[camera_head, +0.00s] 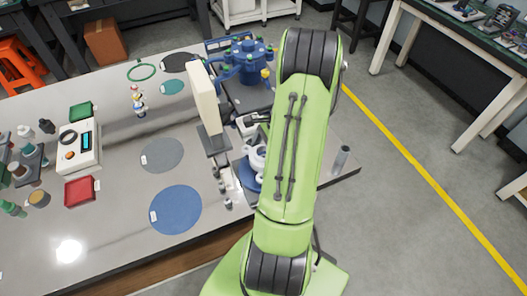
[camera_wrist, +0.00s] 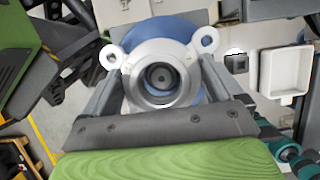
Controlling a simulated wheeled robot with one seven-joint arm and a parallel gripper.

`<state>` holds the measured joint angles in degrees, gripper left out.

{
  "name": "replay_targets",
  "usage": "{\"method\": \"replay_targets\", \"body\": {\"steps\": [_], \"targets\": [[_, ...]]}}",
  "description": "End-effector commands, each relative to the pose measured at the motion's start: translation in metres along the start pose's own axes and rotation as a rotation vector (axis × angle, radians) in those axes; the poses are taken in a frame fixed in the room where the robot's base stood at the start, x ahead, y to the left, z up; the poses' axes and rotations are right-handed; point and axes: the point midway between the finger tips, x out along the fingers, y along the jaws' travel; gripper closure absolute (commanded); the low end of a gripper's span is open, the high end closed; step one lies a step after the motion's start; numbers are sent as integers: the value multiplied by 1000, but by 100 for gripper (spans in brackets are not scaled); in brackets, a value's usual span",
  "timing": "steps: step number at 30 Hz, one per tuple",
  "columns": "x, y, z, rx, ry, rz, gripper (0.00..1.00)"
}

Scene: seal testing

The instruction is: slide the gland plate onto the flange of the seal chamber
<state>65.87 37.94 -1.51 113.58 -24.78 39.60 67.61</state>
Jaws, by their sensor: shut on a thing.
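The gland plate (camera_wrist: 136,62) is a silver ring with two round ears, and in the wrist view it sits between my gripper's fingers. My gripper (camera_wrist: 160,82) is shut on it, one finger on each side. Through the plate's bore a darker round part with a hole shows. A blue round surface (camera_wrist: 165,30) lies behind the plate; I cannot tell whether it belongs to the seal chamber. In the head view, my green arm hides the gripper, and a pale ringed part (camera_head: 257,158) shows beside it. The chamber flange, and any contact with it, cannot be made out.
A blue multi-armed fixture (camera_head: 243,62) stands at the back of the bench. A tall cream block (camera_head: 203,97) stands left of my arm. A metal cylinder (camera_head: 341,158) stands at the right. Blue (camera_head: 175,210) and grey (camera_head: 162,155) round mats lie at left, with bare bench around them.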

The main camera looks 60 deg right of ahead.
Motion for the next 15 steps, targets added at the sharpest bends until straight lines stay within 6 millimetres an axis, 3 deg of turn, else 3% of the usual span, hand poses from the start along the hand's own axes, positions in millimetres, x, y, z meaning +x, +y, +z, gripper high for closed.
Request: {"method": "replay_targets", "body": {"steps": [15], "targets": [[16, 0, -7, 0, -1, 0, 52]]}}
